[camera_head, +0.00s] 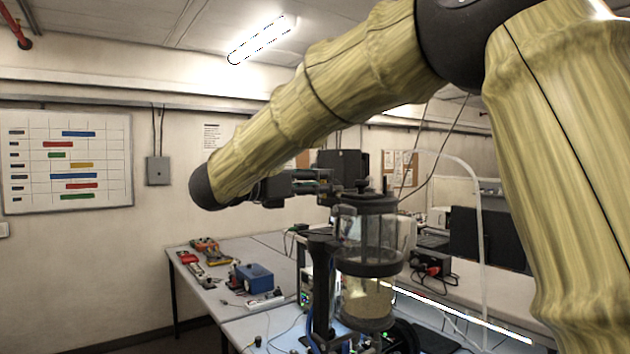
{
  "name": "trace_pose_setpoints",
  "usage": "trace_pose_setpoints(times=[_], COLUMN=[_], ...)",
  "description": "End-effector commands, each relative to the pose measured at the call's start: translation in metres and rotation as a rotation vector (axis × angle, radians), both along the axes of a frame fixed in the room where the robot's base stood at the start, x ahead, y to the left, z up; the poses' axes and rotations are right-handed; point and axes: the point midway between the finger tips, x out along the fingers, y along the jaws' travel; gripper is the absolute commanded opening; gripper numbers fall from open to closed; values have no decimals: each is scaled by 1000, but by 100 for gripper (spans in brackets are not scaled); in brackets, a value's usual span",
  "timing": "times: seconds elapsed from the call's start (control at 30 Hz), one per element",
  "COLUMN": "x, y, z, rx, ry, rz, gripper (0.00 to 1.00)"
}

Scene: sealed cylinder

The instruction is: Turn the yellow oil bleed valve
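A clear sealed cylinder (366,305) with dark bands and a dark top fitting stands upright in the middle of the view. Yellowish material shows through its lower part. I cannot make out a yellow bleed valve; it may be hidden or too small to tell. My arm reaches across from the upper right, and my gripper (338,188) is at the height of the cylinder's top, close to the top fitting. I cannot tell whether it touches. The fingers are dark, small and overlap the fitting, so their opening is unclear.
A dark post (320,285) stands just left of the cylinder. A table (215,288) on the left holds tools and a blue box (254,277). Cables and a thin pale hose (481,225) run near the cylinder. A bench with dark monitors is at the right.

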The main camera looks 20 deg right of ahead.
Motion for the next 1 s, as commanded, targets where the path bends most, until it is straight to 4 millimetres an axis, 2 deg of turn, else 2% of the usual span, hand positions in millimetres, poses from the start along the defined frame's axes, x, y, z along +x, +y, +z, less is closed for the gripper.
trace_pose_setpoints(times=[0.03,0.2,1.0], x=[0,0,2], y=[0,0,1], z=[0,0,-6], rx=[0,0,-31], ry=[0,0,86], rz=[0,0,-1], gripper=[29,0,0])
